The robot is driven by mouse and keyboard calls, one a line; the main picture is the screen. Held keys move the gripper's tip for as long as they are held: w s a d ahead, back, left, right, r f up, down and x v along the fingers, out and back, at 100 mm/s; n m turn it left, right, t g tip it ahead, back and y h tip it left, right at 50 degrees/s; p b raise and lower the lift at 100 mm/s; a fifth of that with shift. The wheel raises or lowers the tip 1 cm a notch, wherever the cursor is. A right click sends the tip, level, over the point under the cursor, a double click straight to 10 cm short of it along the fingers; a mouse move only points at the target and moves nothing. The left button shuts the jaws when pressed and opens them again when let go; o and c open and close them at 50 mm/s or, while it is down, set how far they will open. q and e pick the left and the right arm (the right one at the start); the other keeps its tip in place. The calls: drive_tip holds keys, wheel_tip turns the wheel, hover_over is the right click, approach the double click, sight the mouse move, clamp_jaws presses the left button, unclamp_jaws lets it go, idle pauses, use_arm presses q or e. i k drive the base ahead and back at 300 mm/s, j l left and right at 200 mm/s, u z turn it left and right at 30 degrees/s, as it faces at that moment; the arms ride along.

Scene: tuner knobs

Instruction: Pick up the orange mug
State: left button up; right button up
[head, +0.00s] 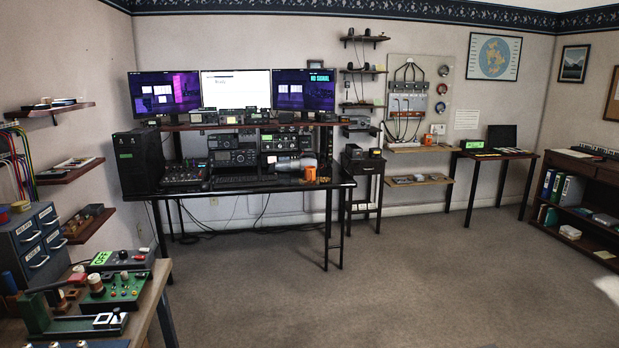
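A small orange object (310,174), which looks like the mug, stands near the right end of the black desk (345,183). It is far off and small, so I cannot make out a handle. A grey-white rounded object (290,165) lies just left of it, close or touching. Another small orange item (427,139) sits by the wall shelf to the right; I cannot tell what it is. Neither of my grippers is in view.
Radios (233,157), a keyboard (243,181) and monitors (236,89) crowd the desk. A workbench (150,290) with green devices stands at the near left. A small dark side table (364,164) is right of the desk. The carpet (400,280) ahead is clear.

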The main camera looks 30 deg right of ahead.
sight(310, 172)
drive_tip(key=i+l+z, duration=1.1)
drive_tip(key=i, duration=0.3)
drive_tip(key=i+z, duration=0.35)
drive_tip(key=i+u, duration=0.1)
drive_tip(key=i, duration=0.5)
drive_tip(key=i+l+u, duration=0.1)
drive_tip(key=i, duration=0.55)
drive_tip(key=i+l+u, duration=0.1)
drive_tip(key=i, duration=0.5)
drive_tip(key=l, duration=0.1)
